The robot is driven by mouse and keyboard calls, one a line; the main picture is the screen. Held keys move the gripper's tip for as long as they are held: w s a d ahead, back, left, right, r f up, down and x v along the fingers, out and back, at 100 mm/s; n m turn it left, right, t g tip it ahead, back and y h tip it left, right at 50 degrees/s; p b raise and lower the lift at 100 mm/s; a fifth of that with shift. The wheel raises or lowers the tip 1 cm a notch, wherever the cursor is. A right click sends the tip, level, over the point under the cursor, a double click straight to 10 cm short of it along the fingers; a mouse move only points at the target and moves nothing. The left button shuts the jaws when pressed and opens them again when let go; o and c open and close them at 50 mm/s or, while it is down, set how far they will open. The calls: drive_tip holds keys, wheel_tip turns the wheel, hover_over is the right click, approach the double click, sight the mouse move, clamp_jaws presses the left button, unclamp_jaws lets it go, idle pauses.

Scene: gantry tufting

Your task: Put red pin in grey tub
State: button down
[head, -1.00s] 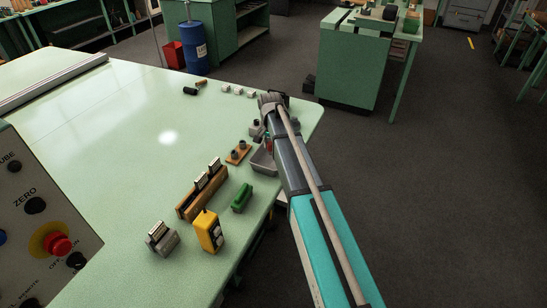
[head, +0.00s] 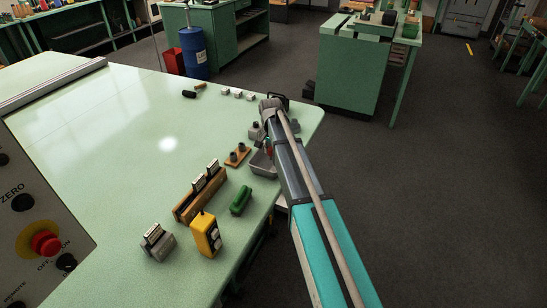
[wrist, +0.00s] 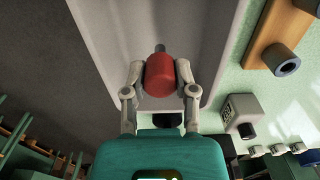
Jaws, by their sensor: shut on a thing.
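My gripper (wrist: 160,85) is shut on the red pin (wrist: 160,75), with one finger on each side of it. In the wrist view the pin's narrow grey tip points away from the gripper, against the grey tub (wrist: 100,35). In the head view the grey tub (head: 258,166) sits near the table's right edge, partly hidden by my arm. A little red of the pin (head: 268,148) shows beside the arm, above the tub. I cannot tell whether the pin touches the tub.
A wooden block with two dark cylinders (head: 237,156) stands left of the tub. A green piece (head: 241,200), a wooden rack (head: 198,196) and a yellow box (head: 206,234) stand nearer. The table's middle is clear.

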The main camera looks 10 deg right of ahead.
sight(271, 148)
drive_tip(key=shift+f+b, duration=0.75)
drive_tip(key=shift+f, duration=0.3)
drive_tip(key=shift+f, duration=0.1)
drive_tip(key=shift+c, duration=2)
unclamp_jaws()
drive_tip(key=shift+r, duration=0.2)
wheel_tip(271, 148, up, 12)
drive_tip(key=p, duration=1.2)
drive_tip(key=shift+s, duration=0.15)
